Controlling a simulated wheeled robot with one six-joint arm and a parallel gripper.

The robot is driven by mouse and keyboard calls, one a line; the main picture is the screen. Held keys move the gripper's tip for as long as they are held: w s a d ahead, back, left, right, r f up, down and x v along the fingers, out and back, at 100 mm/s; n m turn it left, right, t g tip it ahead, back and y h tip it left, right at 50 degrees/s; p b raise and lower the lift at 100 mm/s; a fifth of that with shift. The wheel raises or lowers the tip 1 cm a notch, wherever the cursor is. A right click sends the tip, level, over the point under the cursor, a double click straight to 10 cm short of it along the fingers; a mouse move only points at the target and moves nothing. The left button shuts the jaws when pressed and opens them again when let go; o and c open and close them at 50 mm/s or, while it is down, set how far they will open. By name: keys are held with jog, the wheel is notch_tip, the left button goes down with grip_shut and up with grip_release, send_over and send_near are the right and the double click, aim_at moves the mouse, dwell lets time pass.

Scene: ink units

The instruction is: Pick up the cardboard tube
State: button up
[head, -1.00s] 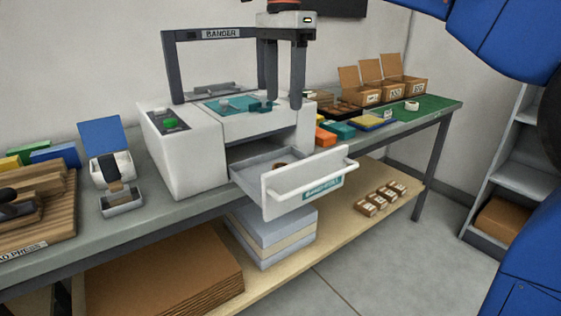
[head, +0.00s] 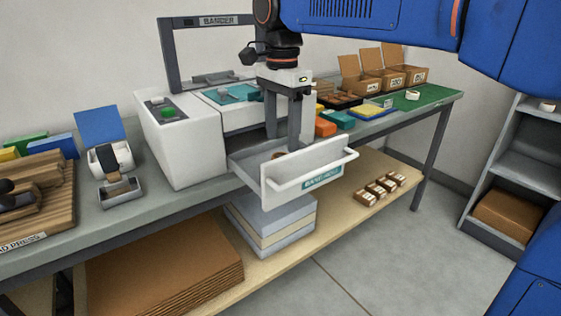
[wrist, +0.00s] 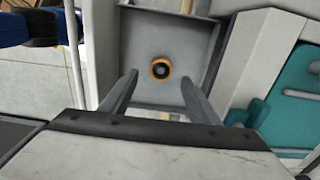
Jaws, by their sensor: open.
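The cardboard tube (wrist: 161,68) stands on end on the floor of the open drawer (wrist: 150,97). It shows from above as a brown ring with a dark hole. In the head view only a small brown part of it shows inside the drawer (head: 322,172), behind my fingers. My gripper (head: 280,145) points down over the drawer with its fingers apart and nothing between them. In the wrist view the tube shows between and a little beyond the fingertips of my gripper (wrist: 159,80), apart from both.
The white bander machine (head: 180,150), with a dark arch, stands left of and behind the drawer. The drawer's front panel and handle stick out past the bench edge. Orange and teal blocks (head: 338,119) lie to the right. Stacked sheets (head: 272,215) lie on the shelf below.

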jog(key=shift+a+f, duration=0.15)
jog(key=shift+f, duration=2.4)
jog(key=c, duration=1.1)
